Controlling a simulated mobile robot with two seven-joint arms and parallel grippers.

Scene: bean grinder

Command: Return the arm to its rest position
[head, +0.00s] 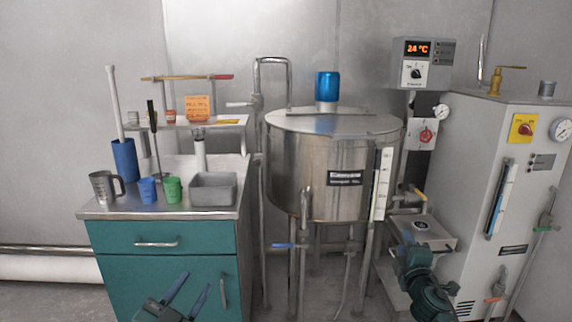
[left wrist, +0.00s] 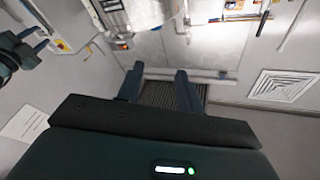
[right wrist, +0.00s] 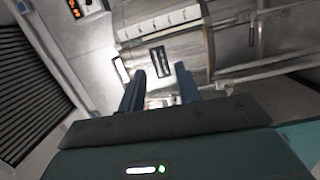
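My left gripper (head: 196,281) is low in front of the teal cabinet in the head view, its two dark fingers apart and nothing between them. The left wrist view shows the same open fingers (left wrist: 160,70) with only floor and wall beyond. My right gripper (right wrist: 158,72) shows in the right wrist view with its fingers apart and empty, a steel vessel beyond them. In the head view, dark teal links of my right arm show at the lower right, in front of the steel stand; I cannot make out its fingers there.
A teal cabinet (head: 165,242) carries a blue cup (head: 148,190), a green cup (head: 171,189), a metal jug (head: 105,187) and a steel tray (head: 213,190). A large steel tank (head: 300,165) on legs stands in the middle. A grey machine (head: 480,150) stands at right.

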